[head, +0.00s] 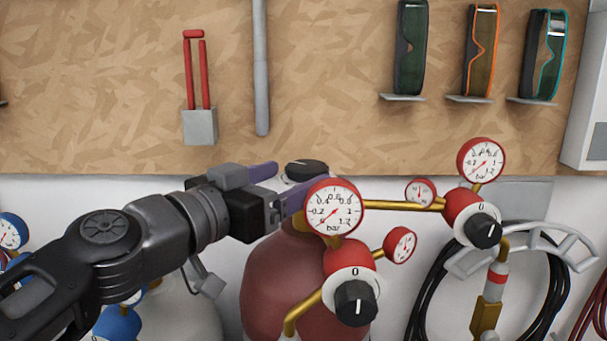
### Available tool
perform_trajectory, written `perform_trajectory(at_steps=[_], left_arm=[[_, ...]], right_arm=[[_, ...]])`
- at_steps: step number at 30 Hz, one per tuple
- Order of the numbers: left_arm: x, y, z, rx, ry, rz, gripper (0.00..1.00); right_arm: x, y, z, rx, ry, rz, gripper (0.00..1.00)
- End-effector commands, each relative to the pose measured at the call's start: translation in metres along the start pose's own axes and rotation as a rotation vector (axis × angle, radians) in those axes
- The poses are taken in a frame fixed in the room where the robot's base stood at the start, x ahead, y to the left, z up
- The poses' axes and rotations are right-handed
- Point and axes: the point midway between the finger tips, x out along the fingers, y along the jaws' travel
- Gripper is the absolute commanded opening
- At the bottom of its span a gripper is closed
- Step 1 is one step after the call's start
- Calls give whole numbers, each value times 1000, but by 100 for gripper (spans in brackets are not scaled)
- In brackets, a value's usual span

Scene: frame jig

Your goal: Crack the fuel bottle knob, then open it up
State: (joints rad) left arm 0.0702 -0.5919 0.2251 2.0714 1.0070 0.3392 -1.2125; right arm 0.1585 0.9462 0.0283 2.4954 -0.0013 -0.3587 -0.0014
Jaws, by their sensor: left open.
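The fuel bottle (270,275) is maroon and stands in the lower middle. A dark round knob (307,168) shows at its top, partly hidden by a red-rimmed gauge and the gripper. My left gripper (282,186) comes in from the left with purple fingers. It is open, with its fingertips at the knob's left side; I cannot tell whether they touch it. The red regulator (350,268) at the bottle has a black knob (356,303) with a white mark, below a "0". My right gripper is not in view.
A red-rimmed gauge (335,206) stands just right of my fingers. A brass pipe (400,205) runs right to another red regulator (463,207). A coiled black hose (425,290) hangs at right. Blue fittings (118,322) and a pale bottle (185,318) stand lower left. Goggles (411,48) hang above.

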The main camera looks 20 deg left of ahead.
Motion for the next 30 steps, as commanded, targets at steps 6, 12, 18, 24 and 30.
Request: perform_trajectory(at_steps=[6,12,18,24,30], left_arm=[[-28,0,0,1,1,-1,77],[-31,0,1,-1,-1,0,77],[-32,0,-1,0,1,2,77],[-43,2,-23,3,37,50,77],[-84,-8,-82,9,142,213,77]], right_arm=[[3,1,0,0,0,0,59],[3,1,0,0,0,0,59],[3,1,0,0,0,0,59],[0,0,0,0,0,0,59],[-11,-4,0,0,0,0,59]])
